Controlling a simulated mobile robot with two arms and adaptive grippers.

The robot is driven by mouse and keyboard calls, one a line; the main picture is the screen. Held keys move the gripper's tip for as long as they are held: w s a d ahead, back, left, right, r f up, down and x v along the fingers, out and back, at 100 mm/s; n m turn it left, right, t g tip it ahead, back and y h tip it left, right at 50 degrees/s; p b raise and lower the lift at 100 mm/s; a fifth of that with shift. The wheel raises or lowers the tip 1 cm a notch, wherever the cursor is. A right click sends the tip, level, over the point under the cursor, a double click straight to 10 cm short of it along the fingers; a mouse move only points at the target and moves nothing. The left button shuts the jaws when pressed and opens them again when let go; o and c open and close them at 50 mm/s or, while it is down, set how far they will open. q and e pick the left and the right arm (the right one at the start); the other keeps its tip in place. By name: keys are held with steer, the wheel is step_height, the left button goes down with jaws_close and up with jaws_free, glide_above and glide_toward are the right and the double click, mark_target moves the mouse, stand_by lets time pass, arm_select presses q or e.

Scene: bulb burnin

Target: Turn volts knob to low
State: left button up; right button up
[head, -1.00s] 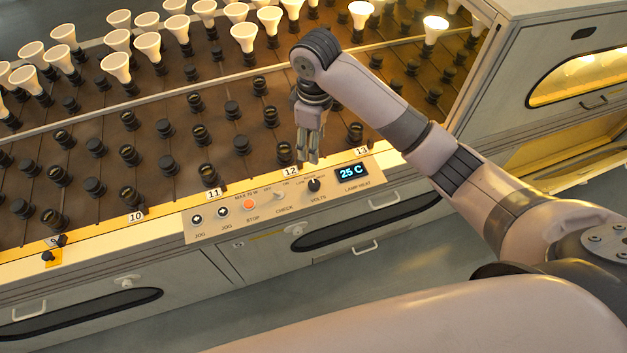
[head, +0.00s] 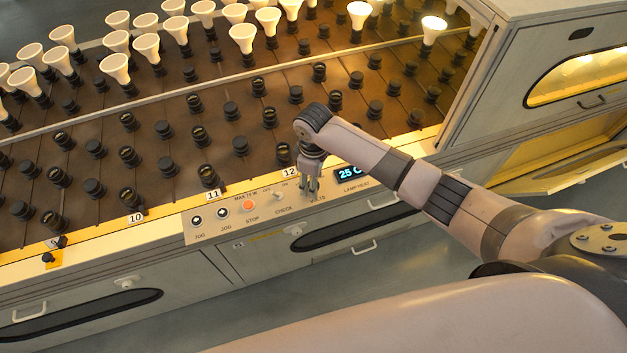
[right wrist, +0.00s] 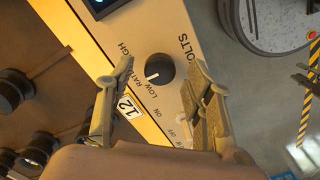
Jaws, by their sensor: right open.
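The volts knob (right wrist: 159,69) is a round black knob on the cream control panel (right wrist: 190,20), with a white pointer line. The line points toward the printed scale side, around the RATED and LOW words; I cannot tell exactly which. My right gripper (right wrist: 163,75) is open, with one finger on each side of the knob, apart from it as far as I can see. In the head view my right gripper (head: 310,187) is over the panel and hides the knob. My left gripper is not in view.
The check switch (head: 278,195), orange stop button (head: 249,205) and two jog buttons (head: 209,215) lie left of the gripper. Bulb sockets fill the rack behind.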

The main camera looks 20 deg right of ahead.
steer(key=shift+f, duration=0.55)
jaws_close()
steer(key=shift+r, duration=0.1)
stand_by(0.4)
steer(key=shift+r+n+p, duration=0.1)
steer(key=shift+n+p, duration=0.45)
steer(key=shift+n, duration=0.15)
steer(key=shift+n+p, duration=0.6)
steer(key=shift+n, duration=0.5)
steer(key=shift+n+p, duration=0.55)
steer(key=shift+n, duration=1.65)
